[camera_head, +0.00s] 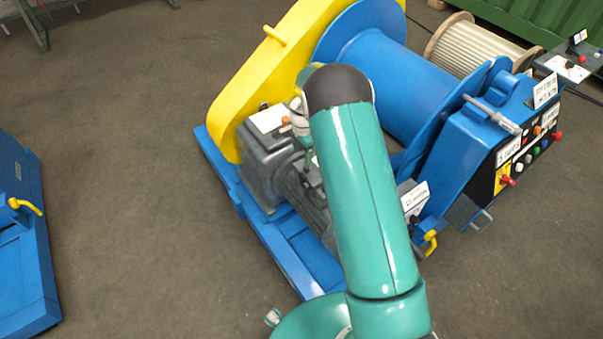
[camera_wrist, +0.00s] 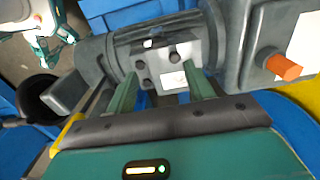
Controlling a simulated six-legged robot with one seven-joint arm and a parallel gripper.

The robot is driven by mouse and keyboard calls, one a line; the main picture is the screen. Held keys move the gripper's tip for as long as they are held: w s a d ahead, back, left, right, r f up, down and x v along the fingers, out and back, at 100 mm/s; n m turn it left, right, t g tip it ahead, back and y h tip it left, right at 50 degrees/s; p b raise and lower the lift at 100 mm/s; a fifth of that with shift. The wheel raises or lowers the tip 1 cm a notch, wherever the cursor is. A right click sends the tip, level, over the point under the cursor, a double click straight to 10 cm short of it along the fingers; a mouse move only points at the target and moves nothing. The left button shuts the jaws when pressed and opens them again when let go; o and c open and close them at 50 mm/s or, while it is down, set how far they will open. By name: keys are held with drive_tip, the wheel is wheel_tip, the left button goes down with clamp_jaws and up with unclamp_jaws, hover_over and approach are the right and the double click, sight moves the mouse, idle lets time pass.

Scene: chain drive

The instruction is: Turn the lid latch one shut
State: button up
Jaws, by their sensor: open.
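In the wrist view, my gripper (camera_wrist: 160,82) is open. Its two green fingers stand apart on either side of the lower part of a light grey box lid (camera_wrist: 162,62) on the motor. Several small dark round fasteners show on the lid; one dark fastener (camera_wrist: 146,85) is near the left finger and another dark fastener (camera_wrist: 174,57) is higher up. No label tells which is lid latch one, and I cannot tell whether any is turned shut. Nothing is visibly held, and finger contact is unclear. In the head view, my green arm hides the lid and most of the gripper.
The ribbed grey motor (camera_wrist: 95,58) surrounds the lid. An orange knob (camera_wrist: 284,67) sticks out of the grey gearbox at right. In the head view stand the yellow chain guard (camera_head: 232,97), blue drum (camera_head: 395,75) and control panel (camera_head: 520,150).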

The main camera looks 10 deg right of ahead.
sight(303, 175)
wheel_tip(303, 175, down, 12)
drive_tip(key=shift+r, duration=0.2)
drive_tip(key=shift+c, duration=0.4)
drive_tip(key=c, duration=0.9)
